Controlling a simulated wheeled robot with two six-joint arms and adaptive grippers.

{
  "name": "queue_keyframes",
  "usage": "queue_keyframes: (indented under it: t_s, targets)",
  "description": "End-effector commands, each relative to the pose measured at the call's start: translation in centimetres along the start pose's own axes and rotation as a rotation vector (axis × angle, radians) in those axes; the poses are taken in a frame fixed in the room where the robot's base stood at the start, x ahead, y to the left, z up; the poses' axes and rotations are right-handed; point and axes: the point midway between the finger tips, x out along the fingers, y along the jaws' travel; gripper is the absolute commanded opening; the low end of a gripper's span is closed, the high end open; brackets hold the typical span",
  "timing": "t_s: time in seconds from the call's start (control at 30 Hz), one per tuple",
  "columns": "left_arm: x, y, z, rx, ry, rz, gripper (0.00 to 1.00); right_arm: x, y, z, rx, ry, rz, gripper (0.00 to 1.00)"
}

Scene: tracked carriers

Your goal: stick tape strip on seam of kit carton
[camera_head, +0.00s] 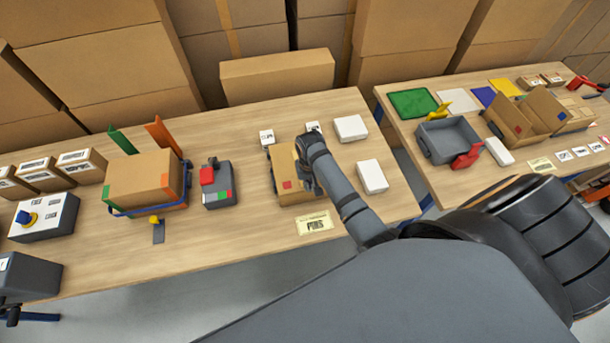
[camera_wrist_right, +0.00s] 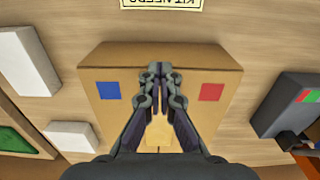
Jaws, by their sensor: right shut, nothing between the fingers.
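The kit carton (camera_head: 300,195) lies closed on the near table in the head view, with a red square showing on its top. In the right wrist view the carton (camera_wrist_right: 108,62) shows a blue square and a red square. A pale yellowish strip (camera_wrist_right: 158,132), seemingly tape, shows on the carton top between my fingers; its ends are hidden. My right gripper (camera_head: 307,186) is over the carton top, fingers pointing down at it. In the wrist view its fingertips (camera_wrist_right: 159,70) are together and empty; whether they touch the carton is unclear. My left gripper is not visible.
A grey device with a red part (camera_head: 218,186) stands left of the carton. White boxes (camera_head: 372,176) lie to its right, a printed label (camera_head: 315,222) in front. A larger carton (camera_head: 145,180) sits in a blue frame further left. A second table (camera_head: 440,185) stands right.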

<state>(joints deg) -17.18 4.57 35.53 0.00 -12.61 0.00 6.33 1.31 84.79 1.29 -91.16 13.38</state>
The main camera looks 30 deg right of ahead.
Motion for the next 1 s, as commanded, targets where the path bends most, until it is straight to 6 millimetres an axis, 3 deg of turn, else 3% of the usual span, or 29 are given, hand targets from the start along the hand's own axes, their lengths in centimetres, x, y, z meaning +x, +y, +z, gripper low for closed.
queue_keyframes:
  t_s: [0.67, 1.0]
  targets:
    - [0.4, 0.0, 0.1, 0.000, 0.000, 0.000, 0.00, 0.0, 0.0, -1.4, 0.000, 0.001, 0.000, 0.00]
    - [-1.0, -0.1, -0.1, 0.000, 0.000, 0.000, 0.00, -0.3, 0.0, -0.5, 0.000, -0.001, -0.001, 0.00]
